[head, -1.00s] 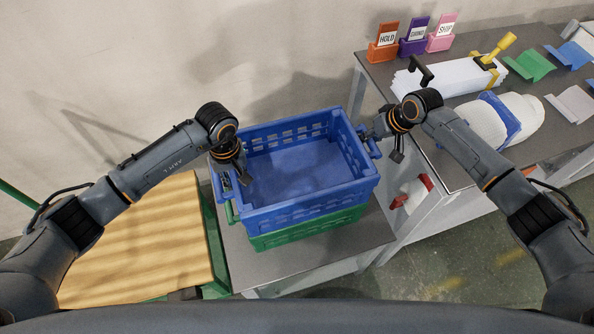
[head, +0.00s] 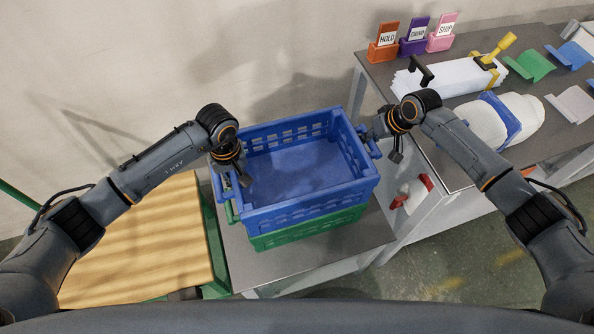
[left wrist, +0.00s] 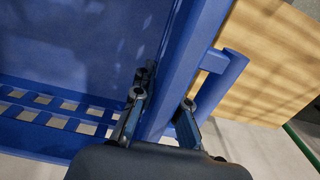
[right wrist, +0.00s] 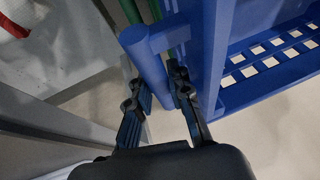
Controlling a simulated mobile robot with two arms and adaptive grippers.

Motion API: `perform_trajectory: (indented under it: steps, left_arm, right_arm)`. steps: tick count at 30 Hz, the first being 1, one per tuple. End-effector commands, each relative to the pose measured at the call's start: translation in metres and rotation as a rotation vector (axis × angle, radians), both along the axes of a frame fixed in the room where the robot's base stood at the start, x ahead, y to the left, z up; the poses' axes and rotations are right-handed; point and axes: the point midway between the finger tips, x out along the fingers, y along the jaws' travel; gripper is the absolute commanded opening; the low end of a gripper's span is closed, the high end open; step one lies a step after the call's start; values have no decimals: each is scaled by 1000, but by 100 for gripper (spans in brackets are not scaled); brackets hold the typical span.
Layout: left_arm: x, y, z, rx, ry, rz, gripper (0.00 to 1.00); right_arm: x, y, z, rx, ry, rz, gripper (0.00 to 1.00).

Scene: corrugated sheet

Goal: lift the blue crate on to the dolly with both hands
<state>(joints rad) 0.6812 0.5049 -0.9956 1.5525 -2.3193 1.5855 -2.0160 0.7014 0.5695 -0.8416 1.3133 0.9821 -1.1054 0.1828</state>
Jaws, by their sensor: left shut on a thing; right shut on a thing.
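The blue crate (head: 305,172) is empty and upright. It rests on a green crate (head: 305,230) on a low grey table. My left gripper (head: 238,178) is shut on the blue crate's left side. In the left wrist view (left wrist: 162,108) its fingers straddle the side wall, with the outer handle bar (left wrist: 220,80) beside them. My right gripper (head: 374,135) is shut at the crate's right side. In the right wrist view (right wrist: 158,92) its fingers are around the handle bar (right wrist: 148,60). The dolly (head: 130,250), with a wooden top and green frame, stands bare at the left.
The low grey table (head: 330,256) is next to the dolly. On the right, a higher workbench (head: 450,170) carries card holders, a white stack and a wrapped white bundle (head: 495,122). A wall (head: 180,50) closes the back.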

Motion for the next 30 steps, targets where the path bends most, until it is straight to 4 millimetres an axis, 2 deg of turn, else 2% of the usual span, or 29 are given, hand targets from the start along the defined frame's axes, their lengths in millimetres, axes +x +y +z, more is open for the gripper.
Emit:
perform_trajectory:
  steps: [8,19,30]
  left_arm:
    - [1,0,14,-1,-1,0,0]
    - [1,0,47,-1,-1,1,0]
    - [0,0,51,0,-1,1,0]
  right_arm:
    - [1,0,15,1,-3,-1,0]
    - [1,0,47,0,-3,-1,0]
    - [1,0,51,0,-3,-1,0]
